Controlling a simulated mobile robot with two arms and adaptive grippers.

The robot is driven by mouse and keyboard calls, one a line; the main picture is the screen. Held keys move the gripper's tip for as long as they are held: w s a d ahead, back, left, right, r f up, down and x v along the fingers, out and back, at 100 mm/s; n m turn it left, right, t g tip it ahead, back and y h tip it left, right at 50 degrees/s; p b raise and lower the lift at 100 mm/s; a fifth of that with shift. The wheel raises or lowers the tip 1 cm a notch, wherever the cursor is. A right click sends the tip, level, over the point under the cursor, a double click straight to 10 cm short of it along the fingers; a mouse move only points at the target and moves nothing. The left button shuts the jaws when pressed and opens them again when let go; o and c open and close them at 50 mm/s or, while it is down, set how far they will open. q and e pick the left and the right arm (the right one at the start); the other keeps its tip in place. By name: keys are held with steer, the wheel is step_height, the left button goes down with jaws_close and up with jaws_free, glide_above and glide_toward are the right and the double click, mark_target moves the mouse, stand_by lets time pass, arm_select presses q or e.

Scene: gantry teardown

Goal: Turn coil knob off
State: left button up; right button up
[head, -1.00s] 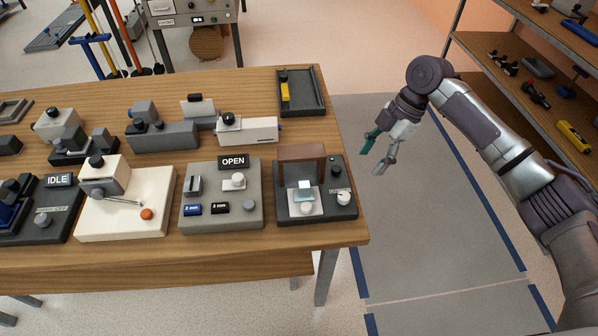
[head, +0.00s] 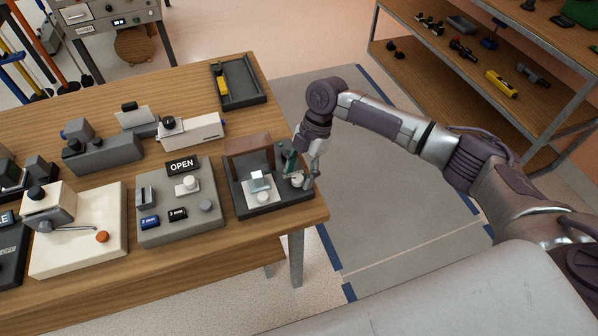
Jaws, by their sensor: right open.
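My right gripper (head: 300,178) is open and points down over the right side of the station. Its fingers are around or right beside that knob and partly hide it; contact cannot be told. My left gripper is out of view.
Left of the station stand a grey panel (head: 196,228) with an OPEN sign (head: 182,166) and a white unit (head: 78,262) with a lever. A dark tray (head: 245,97) lies at the table's far corner. A shelf rack (head: 470,105) stands at the right; floor between is clear.

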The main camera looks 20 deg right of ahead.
steer(key=shift+a+f, duration=0.1)
steer(key=shift+f, duration=0.25)
jaws_close()
steer(key=shift+s+r+m+p, duration=0.1)
steer(key=shift+r+m+p, duration=0.15)
steer(key=shift+m+p, duration=0.5)
steer(key=m+t+p, duration=0.2)
steer(key=m+p, duration=0.2)
steer(key=p, duration=0.1)
steer(key=m+t+p, duration=0.2)
steer(key=m+p, duration=0.3)
steer(key=shift+s+r+p, duration=0.1)
steer(key=shift+s+p, duration=0.1)
steer(key=shift+p, duration=0.2)
steer(key=shift+f+m+t+h+p, duration=0.15)
steer(key=shift+m+t+p, duration=0.15)
steer(key=shift+m+p, duration=0.55)
steer(key=shift+f+m+t+h+p, duration=0.15)
steer(key=shift+m+t+p, duration=0.15)
steer(key=shift+m+p, duration=0.55)
jaws_free()
